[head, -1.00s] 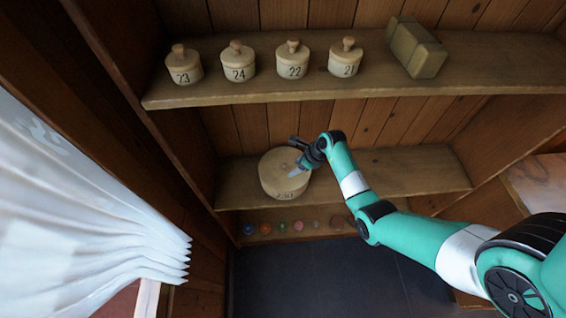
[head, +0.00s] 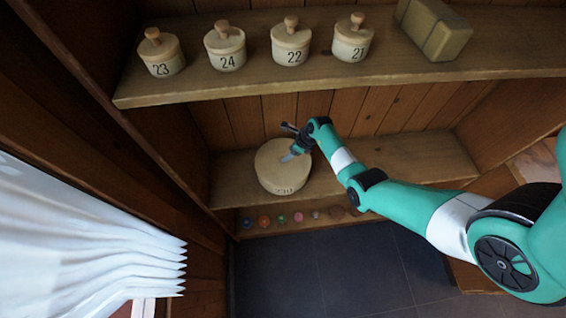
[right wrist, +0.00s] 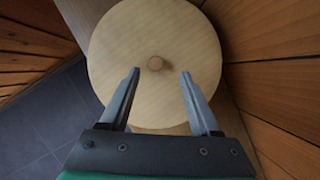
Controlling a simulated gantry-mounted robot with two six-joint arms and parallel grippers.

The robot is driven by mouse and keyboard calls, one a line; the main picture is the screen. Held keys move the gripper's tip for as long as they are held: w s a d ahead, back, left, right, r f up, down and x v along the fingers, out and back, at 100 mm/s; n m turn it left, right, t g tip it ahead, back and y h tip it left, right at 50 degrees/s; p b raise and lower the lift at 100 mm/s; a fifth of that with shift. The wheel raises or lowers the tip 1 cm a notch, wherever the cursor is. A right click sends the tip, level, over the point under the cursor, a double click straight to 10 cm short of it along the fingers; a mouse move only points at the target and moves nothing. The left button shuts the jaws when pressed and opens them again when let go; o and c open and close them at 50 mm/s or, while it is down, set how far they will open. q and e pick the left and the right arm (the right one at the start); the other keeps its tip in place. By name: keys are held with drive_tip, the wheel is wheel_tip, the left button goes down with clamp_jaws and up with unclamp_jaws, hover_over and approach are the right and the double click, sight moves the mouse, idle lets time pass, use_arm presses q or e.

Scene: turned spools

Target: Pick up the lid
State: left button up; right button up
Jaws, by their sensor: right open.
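The large round wooden lid (head: 270,160) tops a wide pale container (head: 285,186) on the middle shelf. In the right wrist view the lid (right wrist: 120,40) shows from above, with a small round knob (right wrist: 155,63) at its middle. My right gripper (head: 287,157) is over the lid. In the right wrist view its two fingers (right wrist: 160,74) are open and empty, one to each side of the knob and slightly short of it. The gap between fingers and lid is hard to judge. In the head view the knob is hidden by the gripper. My left gripper is not in view.
Several small lidded pots, such as pot 22 (head: 290,45), and a tan block (head: 433,30) stand on the upper shelf (head: 250,84). Small coloured items line the bottom shelf. The middle shelf (head: 400,160) is clear on the right. A white curtain (head: 90,240) hangs at left.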

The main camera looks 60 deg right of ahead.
drive_tip(key=b+x, duration=0.1)
drive_tip(key=x, duration=0.2)
drive_tip(key=b+x, duration=0.1)
drive_tip(key=shift+w+a+f+b, duration=0.2)
drive_tip(key=shift+a+f+b, duration=0.1)
clamp_jaws()
drive_tip(key=shift+r, duration=0.1)
